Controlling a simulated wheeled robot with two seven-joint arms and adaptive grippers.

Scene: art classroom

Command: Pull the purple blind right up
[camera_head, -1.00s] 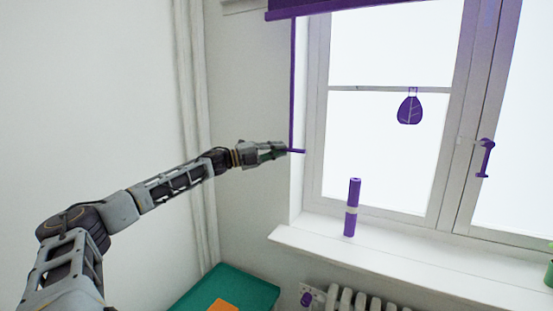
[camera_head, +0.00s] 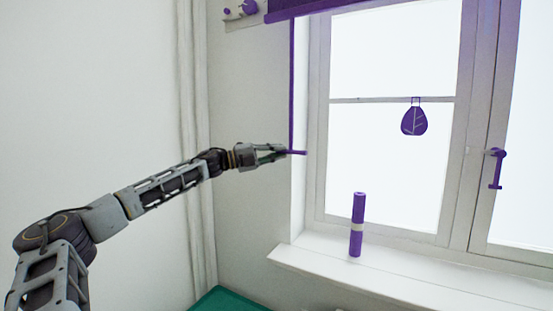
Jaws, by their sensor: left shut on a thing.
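The purple blind (camera_head: 330,8) shows as a strip across the top of the window, its lower edge near the top of the picture. A thin purple pull cord (camera_head: 292,85) hangs down at the window's left side and ends in a short purple crossbar handle (camera_head: 299,153). My left gripper (camera_head: 284,152) reaches in from the left and is shut on the handle, at the bottom of the cord. The fingers hide part of the handle. My right gripper is not in view.
A purple roll (camera_head: 357,240) with a pale band stands on the white windowsill (camera_head: 360,276). A purple leaf-shaped ornament (camera_head: 414,121) hangs before the pane. A purple window handle (camera_head: 496,168) is at right. A teal surface (camera_head: 228,302) lies below.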

